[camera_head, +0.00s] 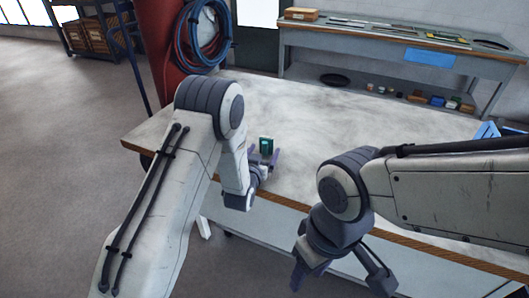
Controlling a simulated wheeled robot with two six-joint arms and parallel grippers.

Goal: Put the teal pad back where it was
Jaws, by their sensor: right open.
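The teal pad (266,145) is small and dark teal. It stands upright over the near part of the pale worktop (330,125), at the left gripper's fingers. My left gripper (264,158) reaches over the table's near edge, with a purple finger showing on each side of the pad. I cannot tell whether the fingers touch the pad or whether it rests on the tabletop. My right gripper (338,278) is open and empty, pointing down in front of the table's near edge.
A red column with coiled hoses (203,35) stands behind the table's left end. A grey bench (390,38) with tools and a blue sheet is at the back. A blue object (490,130) sits at the worktop's right end. The middle of the worktop is clear.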

